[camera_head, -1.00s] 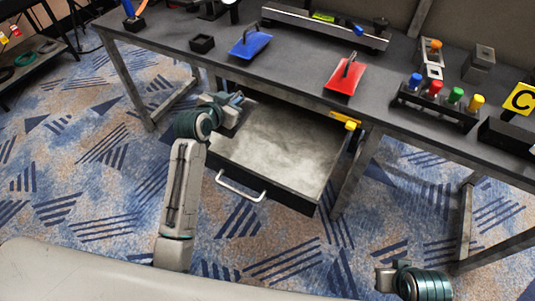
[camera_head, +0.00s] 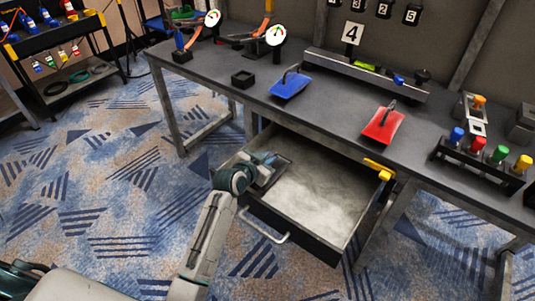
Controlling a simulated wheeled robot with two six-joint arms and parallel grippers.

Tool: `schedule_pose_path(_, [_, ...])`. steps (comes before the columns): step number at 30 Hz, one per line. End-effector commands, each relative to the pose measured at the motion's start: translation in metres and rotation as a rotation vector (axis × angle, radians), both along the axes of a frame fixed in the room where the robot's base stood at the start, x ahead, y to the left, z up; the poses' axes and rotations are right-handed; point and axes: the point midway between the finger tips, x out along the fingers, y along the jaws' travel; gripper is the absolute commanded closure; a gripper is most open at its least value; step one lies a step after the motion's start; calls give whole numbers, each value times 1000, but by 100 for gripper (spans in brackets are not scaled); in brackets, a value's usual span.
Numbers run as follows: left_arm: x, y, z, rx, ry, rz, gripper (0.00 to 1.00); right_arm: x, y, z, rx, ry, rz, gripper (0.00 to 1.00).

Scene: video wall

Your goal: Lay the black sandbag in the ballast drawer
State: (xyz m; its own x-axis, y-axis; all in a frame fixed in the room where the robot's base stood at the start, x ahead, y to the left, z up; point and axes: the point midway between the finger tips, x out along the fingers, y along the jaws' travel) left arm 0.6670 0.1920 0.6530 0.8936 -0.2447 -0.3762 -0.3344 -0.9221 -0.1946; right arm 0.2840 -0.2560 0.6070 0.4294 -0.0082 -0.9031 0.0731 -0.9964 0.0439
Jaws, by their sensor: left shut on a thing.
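The ballast drawer (camera_head: 342,247) is pulled open under the bench, with a pale grey floor and a silver handle on its front. My left gripper (camera_head: 268,161) is over the drawer's left part, shut on a dark flat thing that looks like the black sandbag (camera_head: 277,172). The gripper and wrist hide much of the bag. I cannot tell whether it touches the drawer floor. My right gripper is not in view.
On the bench (camera_head: 330,127) lie a blue sandbag (camera_head: 289,86) and a red sandbag (camera_head: 383,126), each with a dark handle. A small black tray (camera_head: 243,79) stands left of them. A yellow piece (camera_head: 378,169) is at the drawer's right back corner. The drawer's middle and right are clear.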

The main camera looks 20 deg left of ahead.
Motion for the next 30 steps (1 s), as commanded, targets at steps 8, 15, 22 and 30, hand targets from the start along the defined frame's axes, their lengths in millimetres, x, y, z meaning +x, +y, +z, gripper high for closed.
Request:
schedule_pose_path(8, [1,0,-10,-2,-8,1,100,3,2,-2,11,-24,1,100])
schedule_pose_path(15, [1,0,-14,-1,-7,1,100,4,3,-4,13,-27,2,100])
schedule_pose_path(22, [0,0,-17,0,0,0,67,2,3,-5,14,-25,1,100])
schedule_pose_path(30, [-2,1,-13,0,0,1,67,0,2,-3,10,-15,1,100])
